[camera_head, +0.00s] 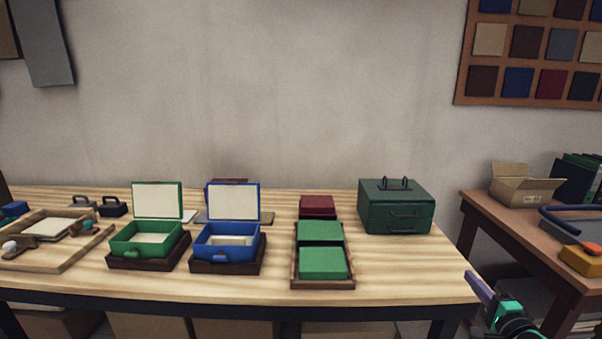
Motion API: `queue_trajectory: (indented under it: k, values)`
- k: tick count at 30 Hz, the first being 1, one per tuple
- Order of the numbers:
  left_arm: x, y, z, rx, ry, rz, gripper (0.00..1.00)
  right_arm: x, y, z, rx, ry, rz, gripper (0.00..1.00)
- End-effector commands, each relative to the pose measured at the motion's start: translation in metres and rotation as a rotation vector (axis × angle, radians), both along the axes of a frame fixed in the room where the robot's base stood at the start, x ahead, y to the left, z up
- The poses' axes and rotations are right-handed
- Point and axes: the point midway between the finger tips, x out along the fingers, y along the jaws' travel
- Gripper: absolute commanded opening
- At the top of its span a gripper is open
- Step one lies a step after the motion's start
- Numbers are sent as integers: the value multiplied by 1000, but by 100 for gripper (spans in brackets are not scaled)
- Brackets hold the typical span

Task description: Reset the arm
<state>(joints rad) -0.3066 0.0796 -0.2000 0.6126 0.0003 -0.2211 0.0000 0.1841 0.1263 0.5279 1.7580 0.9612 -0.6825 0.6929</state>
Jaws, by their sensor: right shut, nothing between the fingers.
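My right gripper (475,280) shows at the bottom right, beyond the right end of the wooden table (400,285). Its purple fingers are shut with nothing between them, and they point up and left. The green and black part of my wrist is behind them, cut by the lower frame edge. The gripper appears apart from the things on the table. My left gripper is not in view.
An open green box (144,240) and an open blue box (226,243) stand on dark bases. Green blocks (322,263) lie in a wooden tray (323,285). A dark green chest (396,208) stands at the back right. A side table (525,232) holds a carton (524,188).

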Motion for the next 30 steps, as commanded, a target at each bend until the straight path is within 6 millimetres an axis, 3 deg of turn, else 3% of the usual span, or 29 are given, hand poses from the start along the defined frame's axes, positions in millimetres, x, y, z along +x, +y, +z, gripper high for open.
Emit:
queue_trajectory:
  k: [8, 14, 21, 30]
  values:
    - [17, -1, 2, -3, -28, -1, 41, -19, 47, -39, -259, 174, 141, 0]
    - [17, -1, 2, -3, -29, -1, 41, -50, 90, -79, -523, 342, 300, 0]
    - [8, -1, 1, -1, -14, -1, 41, -113, 140, -128, -869, 555, 548, 0]
    - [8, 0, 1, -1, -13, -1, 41, -210, 180, -160, -1235, 772, 875, 0]
